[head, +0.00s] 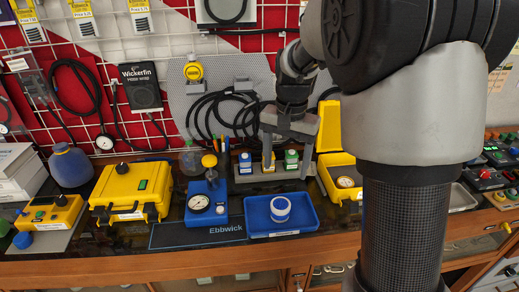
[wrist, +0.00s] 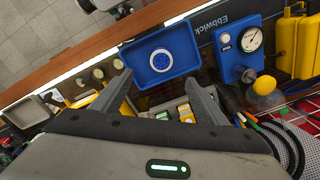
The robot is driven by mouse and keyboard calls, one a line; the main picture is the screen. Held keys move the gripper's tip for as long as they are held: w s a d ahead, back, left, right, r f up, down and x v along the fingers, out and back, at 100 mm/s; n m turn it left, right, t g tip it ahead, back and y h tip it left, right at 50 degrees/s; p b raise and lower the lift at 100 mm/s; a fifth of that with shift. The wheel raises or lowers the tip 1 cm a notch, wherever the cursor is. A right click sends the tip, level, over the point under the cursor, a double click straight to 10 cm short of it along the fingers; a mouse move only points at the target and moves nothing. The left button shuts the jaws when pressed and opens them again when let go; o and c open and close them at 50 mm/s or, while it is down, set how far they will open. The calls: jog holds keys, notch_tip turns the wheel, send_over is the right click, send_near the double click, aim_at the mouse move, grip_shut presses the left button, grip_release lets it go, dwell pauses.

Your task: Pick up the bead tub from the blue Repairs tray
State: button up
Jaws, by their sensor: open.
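The bead tub (head: 280,206) is a small round white tub with a blue band, standing in the blue tray (head: 308,222) on the bench. In the wrist view the tub (wrist: 161,60) shows from above, with a dotted pattern on its top, inside the tray (wrist: 137,77). My gripper (head: 288,158) is above and behind the tray, over a grey rack of small bottles. In the wrist view my gripper (wrist: 158,92) is open and empty, its fingers apart with the tub beyond them. The tub and fingers do not touch.
A blue gauge box (head: 206,204) with a yellow knob stands left of the tray. The bottle rack (head: 270,172) is close behind it. An open yellow case (head: 340,178) is on the right, and a yellow case (head: 130,193) on the left. The bench edge is in front.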

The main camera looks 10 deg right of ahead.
aim_at(281, 203)
jog(key=f, duration=0.9)
jog(key=w+f, duration=0.1)
jog(key=f, duration=0.4)
jog(key=shift+f, duration=0.2)
jog(key=f, duration=0.4)
jog(key=shift+w+f, duration=0.2)
jog(key=shift+b, duration=0.3)
jog(key=shift+r, duration=0.1)
jog(key=c, duration=1.2)
